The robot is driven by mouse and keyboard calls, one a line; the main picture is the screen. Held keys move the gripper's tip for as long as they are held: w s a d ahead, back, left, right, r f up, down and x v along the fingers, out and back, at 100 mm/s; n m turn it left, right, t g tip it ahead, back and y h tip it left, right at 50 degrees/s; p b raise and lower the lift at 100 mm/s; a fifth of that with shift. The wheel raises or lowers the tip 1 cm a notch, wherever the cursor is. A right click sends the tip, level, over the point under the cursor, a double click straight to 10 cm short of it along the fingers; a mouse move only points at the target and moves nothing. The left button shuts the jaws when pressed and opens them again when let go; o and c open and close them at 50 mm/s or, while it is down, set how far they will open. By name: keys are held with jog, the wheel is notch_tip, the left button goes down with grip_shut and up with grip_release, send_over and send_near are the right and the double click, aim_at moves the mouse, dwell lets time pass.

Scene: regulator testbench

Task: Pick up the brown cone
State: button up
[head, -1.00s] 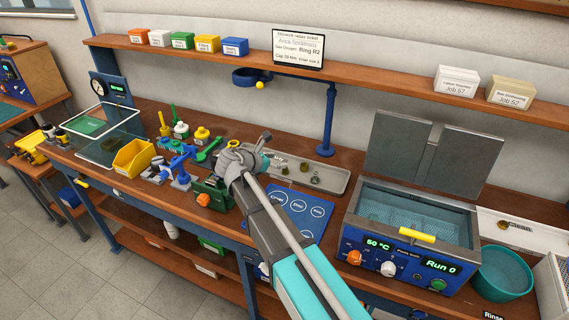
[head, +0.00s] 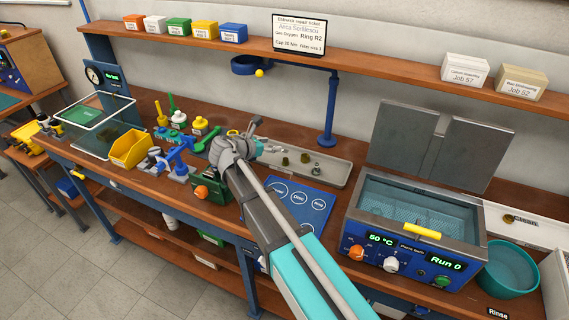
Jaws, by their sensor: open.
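A grey parts tray (head: 338,174) lies on the bench below the shelf. Small parts sit in it: an olive-brown piece (head: 285,160), another dark olive-brown piece (head: 305,158) and a small metal-coloured piece (head: 316,168). They are too small for me to tell which, if any, is the brown cone. My gripper (head: 267,139) is open, above the bench at the tray's left end. Its fingers point up and right in the picture, apart from the parts. My gripper and arm hide the tray's left end and part of the bench.
A blue mat with white circles (head: 318,203) lies in front of the tray. A yellow bin (head: 130,148) and several coloured tools stand left. A blue bath (head: 410,240) with raised lids stands right. A blue post (head: 328,115) rises behind the tray.

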jog(key=b, duration=0.7)
send_near(286, 159)
jog(key=shift+x, duration=1.35)
jog(key=shift+w+d+f, duration=0.15)
jog(key=shift+w+d, duration=0.15)
jog(key=shift+w, duration=0.2)
jog(key=b+x, duration=0.2)
jog(key=x, duration=0.3)
jog(key=shift+w+f, duration=0.15)
jog(key=shift+f, duration=0.05)
jog(key=shift+w+d+f+b, duration=0.1)
jog(key=shift+w+d+b, duration=0.2)
grip_shut()
